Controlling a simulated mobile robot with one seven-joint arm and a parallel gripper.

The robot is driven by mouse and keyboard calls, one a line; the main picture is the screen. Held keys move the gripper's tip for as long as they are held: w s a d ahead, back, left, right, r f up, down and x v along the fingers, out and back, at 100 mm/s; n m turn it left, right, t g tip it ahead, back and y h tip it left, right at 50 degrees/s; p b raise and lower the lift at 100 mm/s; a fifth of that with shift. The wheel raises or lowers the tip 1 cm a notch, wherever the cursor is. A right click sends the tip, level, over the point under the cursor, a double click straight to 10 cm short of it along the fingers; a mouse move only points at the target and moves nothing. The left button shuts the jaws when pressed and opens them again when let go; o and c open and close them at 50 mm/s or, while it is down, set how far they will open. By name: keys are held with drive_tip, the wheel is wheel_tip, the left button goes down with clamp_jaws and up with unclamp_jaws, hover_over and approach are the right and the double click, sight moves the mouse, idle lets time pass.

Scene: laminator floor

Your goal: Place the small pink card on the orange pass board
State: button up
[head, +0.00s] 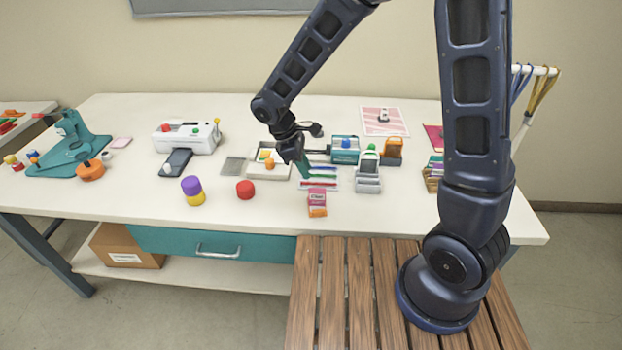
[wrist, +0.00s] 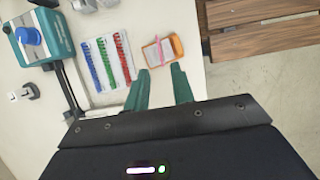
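A small orange piece (head: 317,212), perhaps the pass board, lies near the table's front edge. A pink piece with a pale label (head: 317,196) lies on or against its far side; I cannot tell which. In the wrist view the orange piece (wrist: 177,45) and the pink-and-white piece (wrist: 152,55) overlap, just beyond my fingertips. My gripper (head: 305,170) is over the table near the coloured combs. Its teal fingers are apart with nothing between them (wrist: 158,82).
Red, green and blue combs (wrist: 108,60) lie beside my fingers. A teal device with a blue knob (head: 345,149), a grey stand (head: 368,175) and an open white tray (head: 270,168) stand close by. A red cylinder (head: 245,189) is left.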

drive_tip(key=w+d+r+m+y, duration=0.1)
drive_tip(key=w+d+r+m, duration=0.1)
drive_tip(key=d+r+m, duration=0.4)
drive_tip(key=w+d+r+m+y, duration=0.2)
drive_tip(key=w+d+r, duration=0.1)
drive_tip(key=d+r, duration=0.65)
drive_tip(key=s+d+r+m+t, duration=0.2)
drive_tip(key=s+d+r+m, duration=0.1)
drive_tip(key=d, duration=0.6)
drive_tip(key=s+d+r+m+t+y, duration=0.1)
drive_tip(key=s+d+r+m+t, duration=0.1)
drive_tip(key=s+d+m, duration=0.4)
drive_tip(key=d+r+m, duration=0.1)
drive_tip(key=d, duration=0.3)
drive_tip(key=shift+d+t, duration=0.15)
drive_tip(key=shift+t, duration=0.15)
drive_tip(key=shift+r, duration=0.1)
